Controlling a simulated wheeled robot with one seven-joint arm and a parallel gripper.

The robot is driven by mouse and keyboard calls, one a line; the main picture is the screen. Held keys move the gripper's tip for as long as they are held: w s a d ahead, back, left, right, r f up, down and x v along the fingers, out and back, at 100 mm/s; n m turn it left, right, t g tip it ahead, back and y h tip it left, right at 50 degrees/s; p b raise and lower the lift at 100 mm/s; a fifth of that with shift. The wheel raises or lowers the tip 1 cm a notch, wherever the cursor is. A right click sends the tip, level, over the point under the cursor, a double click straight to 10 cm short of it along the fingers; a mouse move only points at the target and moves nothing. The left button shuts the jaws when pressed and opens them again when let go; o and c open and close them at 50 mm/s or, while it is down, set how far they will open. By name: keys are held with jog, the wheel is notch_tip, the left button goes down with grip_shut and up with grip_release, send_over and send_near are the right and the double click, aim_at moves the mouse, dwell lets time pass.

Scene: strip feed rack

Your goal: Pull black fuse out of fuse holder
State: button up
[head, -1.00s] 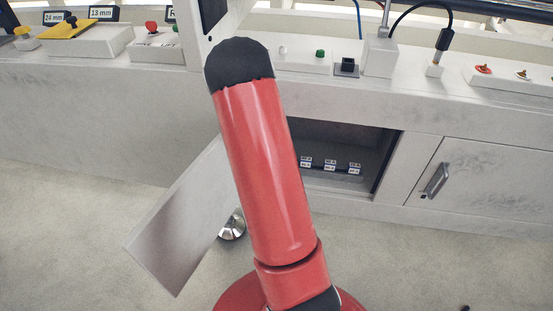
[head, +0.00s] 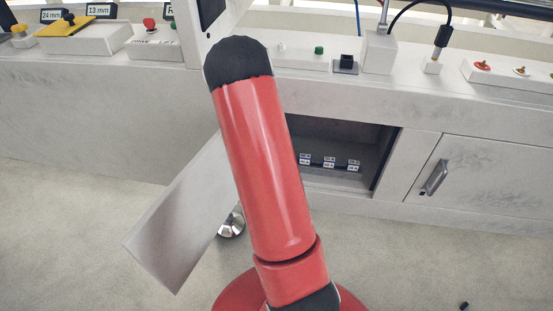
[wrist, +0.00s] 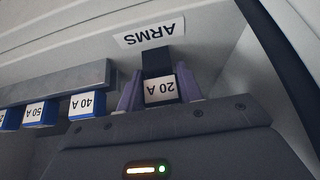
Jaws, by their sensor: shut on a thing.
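In the wrist view, which is upside down, a black fuse (wrist: 157,64) with a white "20 A" label (wrist: 160,88) sits between the two purple-grey fingers of my gripper (wrist: 159,92). The gripper is shut on it. A white "ARMS" sign (wrist: 147,33) is on the surface just beyond the fuse. I cannot tell whether the fuse's far end is still in a holder. In the head view my gripper is hidden behind my red arm.
The head view shows an open cabinet bay (head: 345,135) with small labels inside. An open door panel (head: 178,220) stands left of my arm.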

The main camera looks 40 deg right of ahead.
jog(key=shift+r, duration=0.2)
jog(key=shift+r+p, duration=1.05)
jog(key=shift+r, duration=0.75)
jog(key=shift+r, duration=0.1)
